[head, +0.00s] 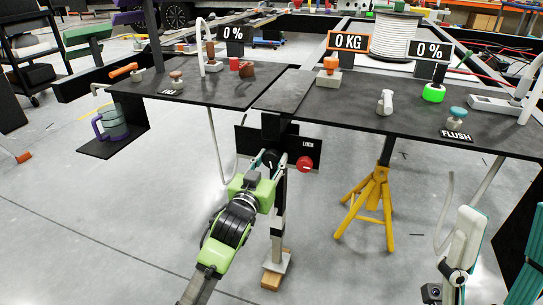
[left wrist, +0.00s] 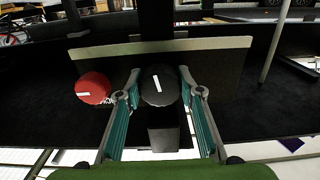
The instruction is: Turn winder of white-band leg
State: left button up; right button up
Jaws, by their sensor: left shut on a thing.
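The winder is a round black knob (left wrist: 158,85) with a white line that stands nearly upright, leaning slightly left at the top. In the head view it is partly hidden by my left gripper (head: 270,161). My left gripper's fingers (left wrist: 160,80) are on either side of the knob and shut on it. The leg (head: 279,200) hangs below the winder; a pale band shows on it, and its foot is over a wooden block (head: 272,281). My right gripper (head: 503,215) is at the right edge, fingers apart and empty, partly cut off.
A red knob (head: 305,163) marked LOCK is just right of the winder; it also shows in the left wrist view (left wrist: 93,88). A yellow stand (head: 372,205) is to the right. The black chassis top (head: 340,105) lies above, with several controls. The floor is mostly clear.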

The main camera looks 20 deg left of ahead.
pick_arm(q)
jog(key=shift+r+m+p, duration=0.1)
jog(key=shift+m+p, duration=0.9)
jog(key=shift+p, duration=0.1)
jog(key=shift+m+p, duration=1)
pick_arm(e)
jog(key=w+a+f+g+h, duration=0.2)
jog(key=w+f+g+h, duration=0.2)
jog(key=w+f+g, duration=0.95)
pick_arm(q)
jog(key=shift+m+p, duration=0.95)
jog(key=shift+m, duration=0.25)
jog(key=m+p, duration=0.2)
jog(key=m, duration=0.2)
jog(key=shift+m, duration=0.3)
pick_arm(e)
jog(key=s+d+f+g+h, duration=0.2)
jog(key=s+f+g, duration=0.3)
jog(key=f, duration=0.6)
jog(key=s+d+f+g+h, duration=0.1)
jog(key=s+d+f+g, duration=0.3)
jog(key=f, duration=0.7)
jog(key=shift+s+f+m+g+h, duration=0.25)
jog(key=shift+s+g+h, duration=0.2)
jog(key=shift+s, duration=0.75)
pick_arm(q)
jog(key=o, duration=1.1)
